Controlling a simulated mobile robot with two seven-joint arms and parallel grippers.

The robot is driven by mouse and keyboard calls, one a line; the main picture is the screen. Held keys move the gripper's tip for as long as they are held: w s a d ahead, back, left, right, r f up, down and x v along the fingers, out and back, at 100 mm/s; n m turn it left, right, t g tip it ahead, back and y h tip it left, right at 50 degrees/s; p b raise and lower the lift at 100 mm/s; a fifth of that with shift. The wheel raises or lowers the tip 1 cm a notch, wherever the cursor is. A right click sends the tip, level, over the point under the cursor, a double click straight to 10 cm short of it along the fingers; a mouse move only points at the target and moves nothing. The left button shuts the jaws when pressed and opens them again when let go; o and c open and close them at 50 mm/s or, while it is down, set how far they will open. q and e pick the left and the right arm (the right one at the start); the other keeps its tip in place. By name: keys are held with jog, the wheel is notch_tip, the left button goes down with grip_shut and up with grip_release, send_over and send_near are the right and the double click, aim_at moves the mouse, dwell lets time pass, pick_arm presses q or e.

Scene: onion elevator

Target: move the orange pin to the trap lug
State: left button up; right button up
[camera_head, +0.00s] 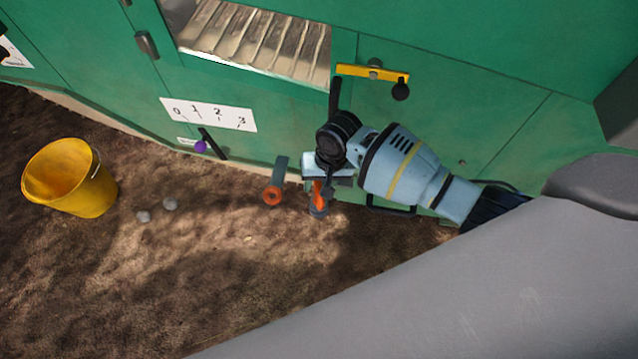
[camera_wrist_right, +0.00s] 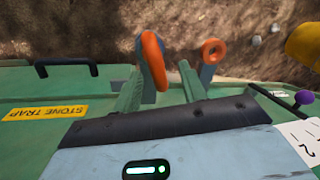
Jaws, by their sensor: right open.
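My right gripper (camera_head: 322,182) is open in front of the green machine's lower edge, pointing down toward the ground. In the right wrist view its two fingers (camera_wrist_right: 160,78) stand apart. An orange loop (camera_wrist_right: 153,60), seen nearly edge-on with a blue part behind it, shows by the fingertips and looks like the orange pin; it also shows in the head view (camera_head: 318,194). I cannot tell whether the fingers touch it. Beside it, a grey-green lug (camera_head: 279,169) ends in an orange ring (camera_head: 272,196). Which lug is the trap lug is unclear. My left gripper is out of view.
A yellow bucket (camera_head: 98,190) stands at the left, with grey stones (camera_head: 170,204) near it. A purple-knobbed lever (camera_head: 201,146) sits below a numbered scale. A yellow bar (camera_head: 352,71) is on the panel. A STONE TRAP label (camera_wrist_right: 45,112) shows on the machine. Bare soil lies in front.

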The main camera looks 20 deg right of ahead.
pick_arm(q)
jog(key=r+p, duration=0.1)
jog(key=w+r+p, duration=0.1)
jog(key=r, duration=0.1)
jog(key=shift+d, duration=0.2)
pick_arm(e)
notch_tip(320, 180, up, 6)
jog(key=d, duration=0.1)
jog(key=shift+s, duration=0.15)
jog(key=shift+d, duration=0.1)
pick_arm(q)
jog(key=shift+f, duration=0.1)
